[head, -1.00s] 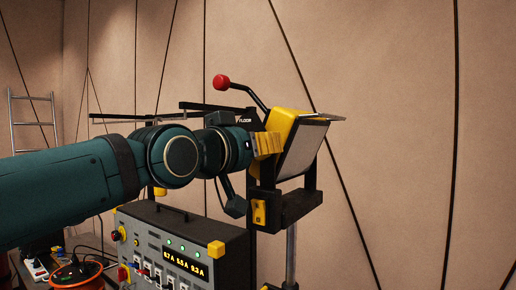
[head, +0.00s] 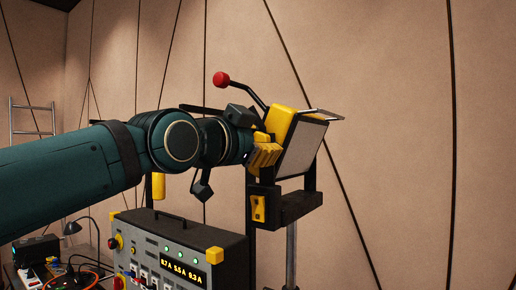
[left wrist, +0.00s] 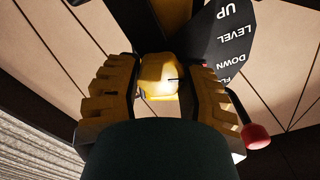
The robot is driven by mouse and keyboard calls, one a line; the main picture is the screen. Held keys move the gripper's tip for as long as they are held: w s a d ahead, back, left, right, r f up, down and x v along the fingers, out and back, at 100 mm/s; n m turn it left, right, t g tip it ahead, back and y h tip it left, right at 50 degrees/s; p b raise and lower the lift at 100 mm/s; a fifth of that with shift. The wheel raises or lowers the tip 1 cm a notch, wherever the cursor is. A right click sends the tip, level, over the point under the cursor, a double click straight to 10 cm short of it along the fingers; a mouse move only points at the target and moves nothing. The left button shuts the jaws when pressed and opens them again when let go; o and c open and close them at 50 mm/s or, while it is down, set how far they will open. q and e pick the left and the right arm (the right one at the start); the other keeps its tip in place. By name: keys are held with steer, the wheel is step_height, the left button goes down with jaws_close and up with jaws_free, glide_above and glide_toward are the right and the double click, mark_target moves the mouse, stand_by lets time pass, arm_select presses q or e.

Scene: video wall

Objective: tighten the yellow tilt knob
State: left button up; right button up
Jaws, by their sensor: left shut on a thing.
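The yellow tilt knob (left wrist: 159,76) shows in the left wrist view, between the two ribbed yellow fingers of my left gripper (left wrist: 160,88). It carries a short dark mark on its face. A black dial plate (left wrist: 228,40) beside the knob reads UP, LEVEL, DOWN and a partly hidden word. My right gripper is not in view.
A lever with a red ball (head: 221,79) rises behind the lamp head; the ball is close to the right finger in the left wrist view. A grey control box (head: 160,252) stands below my arm.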

arm_select(q)
steer(key=m, duration=0.3)
steer(key=shift+m+b, duration=0.3)
steer(key=shift+b, duration=0.1)
steer(key=m, duration=0.3)
steer(key=shift+f+m+b, duration=0.1)
steer(key=shift+m+b, duration=0.2)
steer(key=m+b, duration=0.1)
steer(key=m, duration=0.5)
steer(key=shift+m, duration=0.3)
steer(key=o, duration=1.2)
steer(key=shift+d, duration=0.1)
steer(key=v, duration=1.2)
steer(key=shift+w+f, duration=0.1)
steer(key=shift+f, duration=0.05)
